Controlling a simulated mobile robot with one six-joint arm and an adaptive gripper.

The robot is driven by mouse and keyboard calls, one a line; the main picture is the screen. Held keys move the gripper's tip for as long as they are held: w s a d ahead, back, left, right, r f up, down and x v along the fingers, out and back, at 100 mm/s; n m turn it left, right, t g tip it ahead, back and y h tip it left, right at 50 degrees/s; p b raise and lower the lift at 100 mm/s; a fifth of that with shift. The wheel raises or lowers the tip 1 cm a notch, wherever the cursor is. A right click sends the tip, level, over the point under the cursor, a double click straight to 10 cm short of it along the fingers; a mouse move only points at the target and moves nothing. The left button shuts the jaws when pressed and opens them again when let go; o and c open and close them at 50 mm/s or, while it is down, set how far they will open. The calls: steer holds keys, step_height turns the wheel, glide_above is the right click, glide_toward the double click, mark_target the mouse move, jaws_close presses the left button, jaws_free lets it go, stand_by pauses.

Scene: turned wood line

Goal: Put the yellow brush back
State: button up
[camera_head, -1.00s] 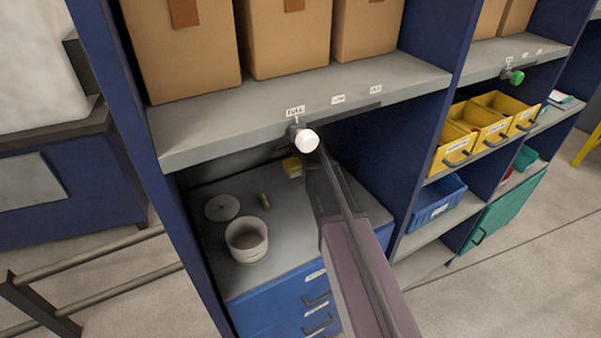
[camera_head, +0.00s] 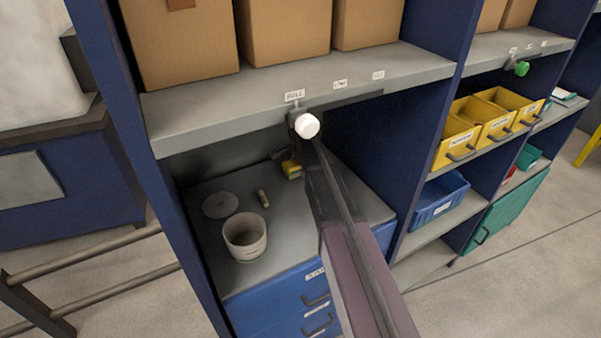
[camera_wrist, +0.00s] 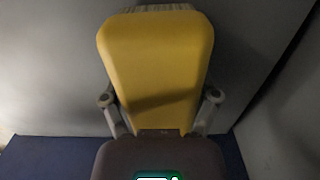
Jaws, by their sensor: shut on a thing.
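The yellow brush (camera_wrist: 157,60) fills the middle of the wrist view, its bristles showing at the top edge. My gripper (camera_wrist: 160,100) is shut on it, with a finger on each side of the yellow body. In the head view the yellow brush (camera_head: 291,169) shows small under the upper shelf, over the back of the grey worktop (camera_head: 285,235). My arm hides part of the gripper there. I cannot tell whether the brush touches the worktop.
A pale round pot (camera_head: 245,238), a round lid (camera_head: 220,205) and a small tan cylinder (camera_head: 263,198) stand left on the worktop. The upper shelf (camera_head: 220,116) with a white knob (camera_head: 307,125) hangs above. A blue upright (camera_head: 425,130) bounds the right side.

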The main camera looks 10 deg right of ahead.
steer(key=shift+f, duration=0.1)
stand_by(0.3)
steer(key=shift+f, duration=0.15)
steer(key=o, duration=0.8)
steer(key=shift+o, duration=0.2)
step_height(320, 180, up, 12)
steer(key=p, duration=1.2)
steer(key=shift+r, duration=0.2)
steer(key=shift+s, duration=0.15)
steer(key=s+n, duration=1.4)
steer(key=s, duration=1.5)
steer(key=shift+d, duration=0.2)
